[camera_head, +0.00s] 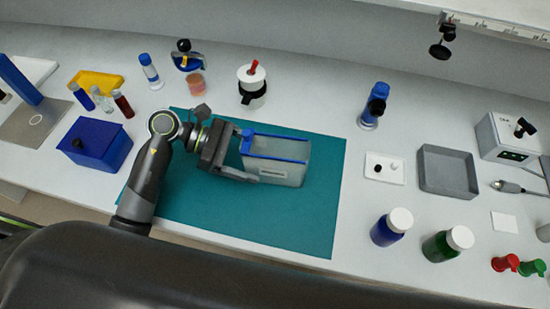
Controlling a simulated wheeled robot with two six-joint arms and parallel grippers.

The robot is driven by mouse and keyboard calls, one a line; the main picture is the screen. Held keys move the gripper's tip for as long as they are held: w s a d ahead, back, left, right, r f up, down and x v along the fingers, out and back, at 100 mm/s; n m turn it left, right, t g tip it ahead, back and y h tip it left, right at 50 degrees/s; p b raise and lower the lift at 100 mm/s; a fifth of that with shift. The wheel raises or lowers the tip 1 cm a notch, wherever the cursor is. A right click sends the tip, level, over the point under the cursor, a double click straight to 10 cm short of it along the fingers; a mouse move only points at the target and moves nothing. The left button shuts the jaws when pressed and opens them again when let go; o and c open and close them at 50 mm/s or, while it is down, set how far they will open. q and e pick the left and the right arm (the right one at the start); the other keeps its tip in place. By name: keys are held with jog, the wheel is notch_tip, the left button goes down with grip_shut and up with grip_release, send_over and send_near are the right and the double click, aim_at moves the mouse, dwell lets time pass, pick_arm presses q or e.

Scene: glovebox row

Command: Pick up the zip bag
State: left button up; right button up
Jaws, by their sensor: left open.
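The zip bag (285,167) is a pale, translucent pouch with a blue strip along its top and a small light label. It is on the teal mat (300,225). My left gripper (249,157) comes in from the left and is open at the bag's left side. One finger is near the blue strip and the other near the label. I cannot tell whether either finger touches the bag. My right gripper is not in view.
Left of the mat stand a blue box (102,148) and several small vials. To the right are a white tray (372,176), a grey tray (450,185) and two capped bottles (386,232). The mat's front right is clear.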

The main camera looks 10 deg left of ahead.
pick_arm(q)
jog(key=shift+p+x, duration=0.3)
jog(key=shift+x, duration=1.15)
jog(key=shift+c, duration=0.5)
jog(key=c, duration=1.1)
jog(key=shift+o, duration=0.2)
jog(key=shift+r, duration=0.1)
